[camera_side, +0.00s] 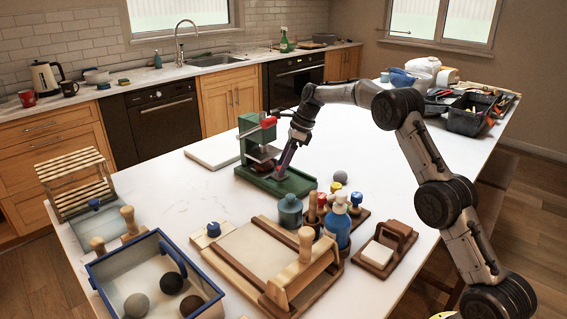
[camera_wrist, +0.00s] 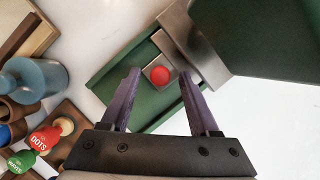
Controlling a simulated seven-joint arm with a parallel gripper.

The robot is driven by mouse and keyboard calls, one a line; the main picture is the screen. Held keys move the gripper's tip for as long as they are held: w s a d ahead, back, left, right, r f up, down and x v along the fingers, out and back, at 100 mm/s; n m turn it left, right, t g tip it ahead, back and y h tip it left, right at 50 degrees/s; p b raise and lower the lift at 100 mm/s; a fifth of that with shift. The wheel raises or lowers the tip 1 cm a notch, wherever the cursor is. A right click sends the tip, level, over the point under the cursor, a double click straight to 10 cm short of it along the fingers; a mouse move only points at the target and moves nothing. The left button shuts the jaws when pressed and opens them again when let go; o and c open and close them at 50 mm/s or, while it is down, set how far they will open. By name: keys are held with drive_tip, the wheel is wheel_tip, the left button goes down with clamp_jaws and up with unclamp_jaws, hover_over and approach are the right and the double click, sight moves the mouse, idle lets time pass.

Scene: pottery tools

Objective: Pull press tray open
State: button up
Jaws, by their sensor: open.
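The green press (camera_side: 250,140) stands on the white table with its long green base (camera_side: 290,184) reaching toward the right; in the wrist view its base (camera_wrist: 113,88) lies under my fingers. A metal tray part (camera_wrist: 185,42) with a round red knob (camera_wrist: 160,75) sits at the press in the wrist view. My gripper (camera_wrist: 158,73) is open, its two purple fingers on either side of the knob, with gaps visible. In the side view my gripper (camera_side: 281,172) points down over the base and hides the knob.
A grey-green jar (camera_side: 290,211), a blue bottle (camera_side: 337,222) and a grey ball (camera_side: 340,177) stand near the base's front right end. A slab roller board (camera_side: 250,255) and a blue bin (camera_side: 205,285) are nearer the camera. A white board (camera_side: 212,152) lies left of the press.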

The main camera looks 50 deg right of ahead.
clamp_jaws()
drive_tip(key=shift+r, duration=0.1)
idle(1.2)
